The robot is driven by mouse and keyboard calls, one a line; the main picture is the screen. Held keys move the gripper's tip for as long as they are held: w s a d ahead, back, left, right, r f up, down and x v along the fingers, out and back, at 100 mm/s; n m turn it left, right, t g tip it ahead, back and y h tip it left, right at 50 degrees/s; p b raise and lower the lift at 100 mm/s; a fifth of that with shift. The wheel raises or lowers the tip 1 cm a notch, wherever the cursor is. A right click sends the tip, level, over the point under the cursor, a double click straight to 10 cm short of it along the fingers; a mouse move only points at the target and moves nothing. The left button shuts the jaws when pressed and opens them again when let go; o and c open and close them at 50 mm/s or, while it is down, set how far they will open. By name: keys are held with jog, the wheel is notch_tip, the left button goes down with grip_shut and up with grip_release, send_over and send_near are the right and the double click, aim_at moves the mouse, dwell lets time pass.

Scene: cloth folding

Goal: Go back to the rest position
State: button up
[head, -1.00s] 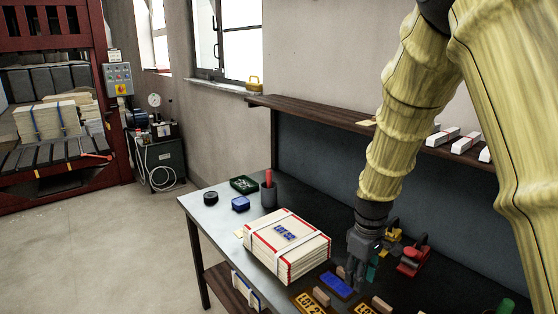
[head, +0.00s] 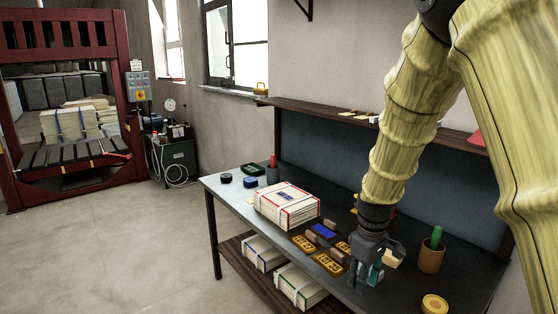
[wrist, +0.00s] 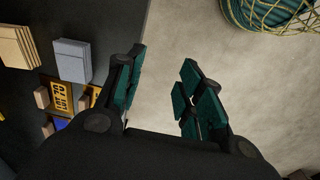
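My gripper (head: 367,281) hangs at the front edge of the workbench (head: 235,198) in the head view. In the wrist view my gripper (wrist: 160,90) has its two teal-padded fingers apart, with only floor and bench edge seen between them. It holds nothing. A strapped cream bundle (head: 287,204) with red edging and a blue mark on top lies on the bench, left of the gripper and apart from it. A blue plate (head: 324,230) and several yellow lettered plates (head: 303,243) with wooden handles lie between them.
A brown cup (head: 431,257) with a green item and a round yellow-topped tin (head: 434,303) stand right of my gripper. Strapped bundles (head: 300,288) fill the lower shelf. A netted green thing (wrist: 270,12) lies past the bench edge. Open floor (head: 110,250) is at left.

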notch_tip(320, 180, down, 9)
jog(key=m, duration=0.1)
jog(key=s+d+f+m, duration=0.2)
jog(key=s+f+m, duration=0.1)
jog(key=s+f, duration=1.5)
jog(key=s+f+m, duration=0.2)
jog(key=s+f, duration=0.3)
jog(key=s, duration=0.4)
jog(key=s+a+f+m, duration=0.1)
jog(key=s+f+m, duration=0.1)
jog(key=s+f, duration=0.3)
jog(key=s, duration=0.4)
jog(key=shift+s, duration=0.35)
